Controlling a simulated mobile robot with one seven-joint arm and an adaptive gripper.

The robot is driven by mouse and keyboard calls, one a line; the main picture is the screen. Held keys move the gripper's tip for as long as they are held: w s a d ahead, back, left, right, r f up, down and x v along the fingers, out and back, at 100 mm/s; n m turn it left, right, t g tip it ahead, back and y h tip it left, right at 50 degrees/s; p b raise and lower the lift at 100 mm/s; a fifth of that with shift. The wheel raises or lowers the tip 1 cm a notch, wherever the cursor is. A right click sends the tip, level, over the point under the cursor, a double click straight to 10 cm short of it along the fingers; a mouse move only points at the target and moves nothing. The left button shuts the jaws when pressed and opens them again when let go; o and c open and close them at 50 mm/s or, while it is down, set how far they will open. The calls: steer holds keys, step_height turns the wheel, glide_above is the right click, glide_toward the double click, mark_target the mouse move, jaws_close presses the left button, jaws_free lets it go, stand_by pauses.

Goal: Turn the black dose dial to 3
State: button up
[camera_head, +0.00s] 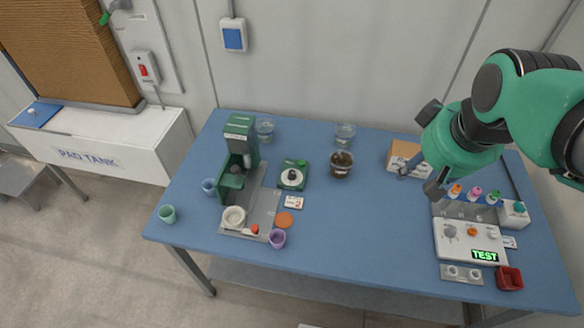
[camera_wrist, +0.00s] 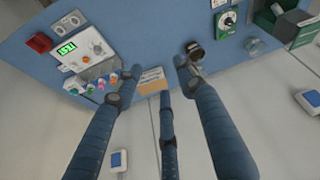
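The black dose dial (camera_head: 292,175) sits on a round white face on a small green box (camera_head: 305,182) near the middle left of the blue table. The dial also shows at the top of the wrist view (camera_wrist: 229,18). Its exact setting is too small to read. A small white card (camera_head: 294,202) with a mark lies just in front of the box; the mark is hard to read. My gripper (camera_head: 418,178) is above the right part of the table, well away from the dial. Its fingers (camera_wrist: 157,78) are spread apart with nothing between them.
A cardboard box (camera_head: 401,156) is below my gripper. A white panel with knobs and a lit TEST display (camera_head: 484,256) stands at the right. A dark-filled cup (camera_head: 341,164) and a green machine (camera_head: 239,140) flank the dial box. The front middle of the table is clear.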

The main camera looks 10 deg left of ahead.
steer(key=w+a+f+n+g+p, duration=0.15)
steer(key=w+a+n, duration=0.25)
steer(key=w+a, duration=0.4)
steer(key=n+g+p, duration=0.3)
steer(key=n+p, duration=0.3)
steer(key=n, duration=0.4)
glide_above(292, 172)
step_height(292, 172, down, 19)
steer(key=shift+h, duration=0.3)
steer(key=shift+f, duration=0.1)
step_height(292, 172, down, 14)
steer(key=b, duration=0.2)
steer(key=shift+r+b, duration=0.2)
steer(key=shift+b, duration=0.15)
